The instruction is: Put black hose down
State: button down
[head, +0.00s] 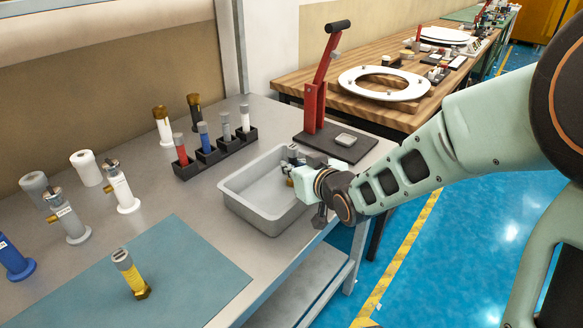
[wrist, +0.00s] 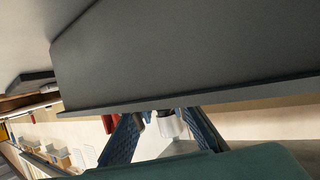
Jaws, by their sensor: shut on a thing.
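My gripper (head: 290,166) is over the right end of the grey metal tray (head: 231,194), at the front edge of the grey table. It is shut on a small piece (head: 292,149) with a grey top, mostly hidden by the gripper; its body colour is hard to tell. In the wrist view, my two blue-grey fingers (wrist: 165,130) have a pale cylinder with a dark band (wrist: 169,123) between them.
A black rack (head: 217,154) holding several coloured fittings stands behind the tray. A red lever press (head: 314,100) on a dark base is behind my gripper. More fittings stand at left, and a yellow one (head: 130,273) on the blue-grey mat (head: 195,268). A large dark surface (wrist: 200,60) fills the upper wrist view.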

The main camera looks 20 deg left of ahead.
jog(key=shift+f, duration=0.1)
jog(key=c, duration=1.9)
grip_release()
jog(key=shift+r, duration=0.2)
